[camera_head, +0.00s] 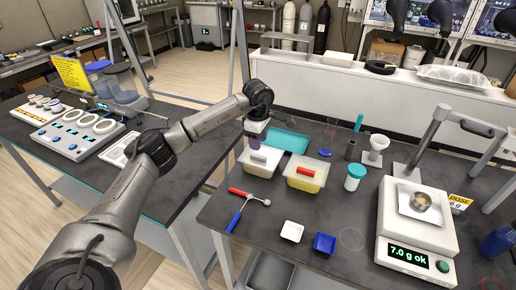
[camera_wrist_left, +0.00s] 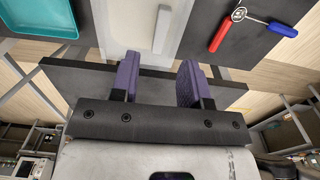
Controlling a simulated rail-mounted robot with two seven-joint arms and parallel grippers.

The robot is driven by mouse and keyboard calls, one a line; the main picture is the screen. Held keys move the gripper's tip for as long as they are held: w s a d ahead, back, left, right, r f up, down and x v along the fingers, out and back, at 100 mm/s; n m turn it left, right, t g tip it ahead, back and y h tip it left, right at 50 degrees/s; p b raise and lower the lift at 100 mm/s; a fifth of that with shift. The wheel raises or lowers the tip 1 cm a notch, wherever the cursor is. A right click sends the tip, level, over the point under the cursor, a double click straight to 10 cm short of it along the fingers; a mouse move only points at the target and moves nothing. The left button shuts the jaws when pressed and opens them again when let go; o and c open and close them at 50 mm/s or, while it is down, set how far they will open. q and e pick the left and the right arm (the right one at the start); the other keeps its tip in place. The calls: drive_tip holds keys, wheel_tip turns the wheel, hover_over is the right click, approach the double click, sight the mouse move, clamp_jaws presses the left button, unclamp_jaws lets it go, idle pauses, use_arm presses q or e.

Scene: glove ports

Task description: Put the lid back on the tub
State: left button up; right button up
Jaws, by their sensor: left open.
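In the left wrist view, the bar (camera_wrist_left: 161,28) lies ahead of the fingers, lined up with the gap. Beside it to the right, a box-shaped tub (camera_head: 305,182) shows yellow sides and a red bar on top. I cannot tell whether the pale panel rests on a tub. My left gripper (camera_head: 257,140) is open and empty, just above the bar; its purple fingers (camera_wrist_left: 159,64) show apart. My right gripper is not in view.
A teal tray (camera_head: 287,139) lies behind. A white jar with teal cap (camera_head: 355,177) stands to the right. A red-and-blue-handled tool (camera_head: 246,200), white dish (camera_head: 292,231) and blue dish (camera_head: 324,243) lie in front. A scale (camera_head: 415,225) reads 7.0 g ok.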

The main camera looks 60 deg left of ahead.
sight(258, 156)
use_arm(q)
wheel_tip(258, 156, up, 6)
drive_tip(key=p, duration=0.1)
drive_tip(key=shift+r, duration=0.2)
idle(0.5)
